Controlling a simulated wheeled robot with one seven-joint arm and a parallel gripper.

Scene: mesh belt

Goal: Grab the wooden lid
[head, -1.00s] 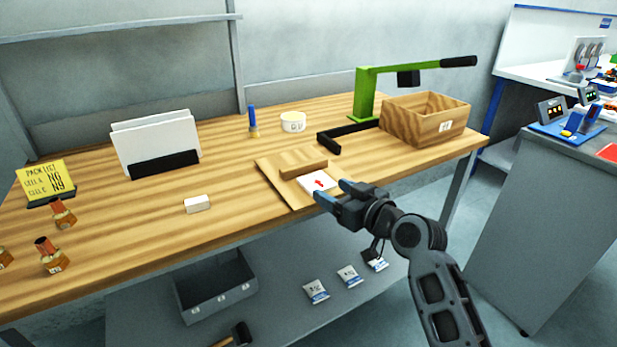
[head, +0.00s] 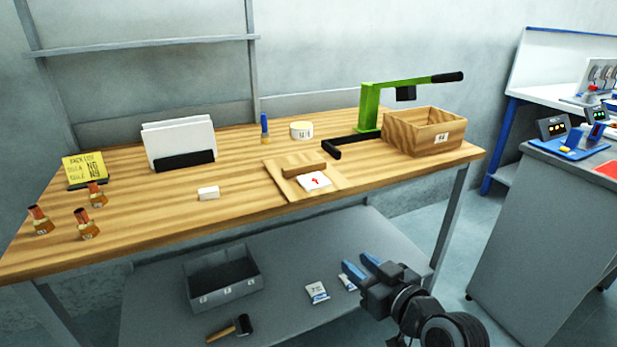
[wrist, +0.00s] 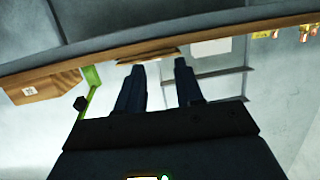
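The wooden lid (head: 284,183) is a flat, light board with a raised wooden bar (head: 304,170) across it and a white card with a red arrow (head: 314,181) on it. It lies on the wooden bench, close to the front edge. My gripper (head: 361,264) is in front of the bench and lower in the picture than the lid, apart from it. Its two blue fingers are spread and nothing is between them. In the wrist view the gripper (wrist: 159,66) also shows open, with the bench edge beyond the fingertips.
A wooden box (head: 402,136) and a green lever press (head: 370,105) stand on the right of the bench (head: 140,225). A white block (head: 208,193) lies left of the lid. The lower shelf holds a grey bin (head: 250,283), a mallet (head: 242,325) and packets (head: 317,292).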

